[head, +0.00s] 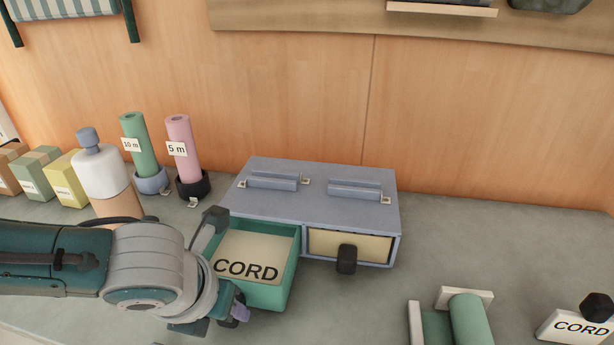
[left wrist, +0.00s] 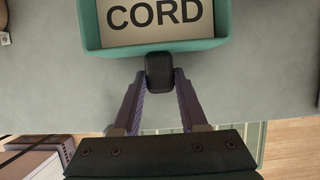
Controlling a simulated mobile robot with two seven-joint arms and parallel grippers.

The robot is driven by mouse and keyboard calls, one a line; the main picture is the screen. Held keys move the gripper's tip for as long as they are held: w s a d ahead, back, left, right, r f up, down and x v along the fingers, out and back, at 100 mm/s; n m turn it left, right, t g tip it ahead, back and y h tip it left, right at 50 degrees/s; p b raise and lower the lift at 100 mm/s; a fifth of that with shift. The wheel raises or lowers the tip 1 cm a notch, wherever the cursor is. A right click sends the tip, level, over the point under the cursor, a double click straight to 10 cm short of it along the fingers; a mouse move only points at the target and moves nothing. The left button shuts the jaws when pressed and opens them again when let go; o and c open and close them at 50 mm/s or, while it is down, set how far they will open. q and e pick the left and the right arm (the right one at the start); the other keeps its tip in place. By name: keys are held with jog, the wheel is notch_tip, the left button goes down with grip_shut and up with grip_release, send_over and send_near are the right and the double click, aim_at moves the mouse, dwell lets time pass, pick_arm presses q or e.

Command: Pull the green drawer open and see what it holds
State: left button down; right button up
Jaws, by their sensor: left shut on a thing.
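The green drawer (head: 268,295) is pulled out of the left side of a blue-grey cabinet (head: 320,196). Inside it lies a flat cream card (head: 250,248) printed "CORD", covering the floor that I can see. The left wrist view also shows the drawer's green rim (left wrist: 155,47) and the card (left wrist: 155,16). My left gripper (left wrist: 160,82) is shut on the drawer's dark knob (left wrist: 159,68), at the front of the drawer. In the head view my left arm hides the drawer's front left part and the knob. My right gripper is in neither view.
The cabinet's other drawer (head: 370,247) has a cream front with a dark knob (head: 346,259) and is closed. A bottle (head: 103,176) and green and pink rolls (head: 139,146) stand left. A green roll on a stand (head: 470,320) and a "CORD" sign (head: 575,327) are front right.

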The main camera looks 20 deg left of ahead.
pick_arm(q)
jog(key=shift+s, duration=0.1)
jog(key=shift+c, duration=2.2)
grip_release()
jog(key=shift+w, duration=0.25)
jog(key=p+v, duration=0.3)
jog(key=v, duration=0.6)
jog(key=shift+s+r, duration=0.25)
jog(key=shift+r, duration=0.1)
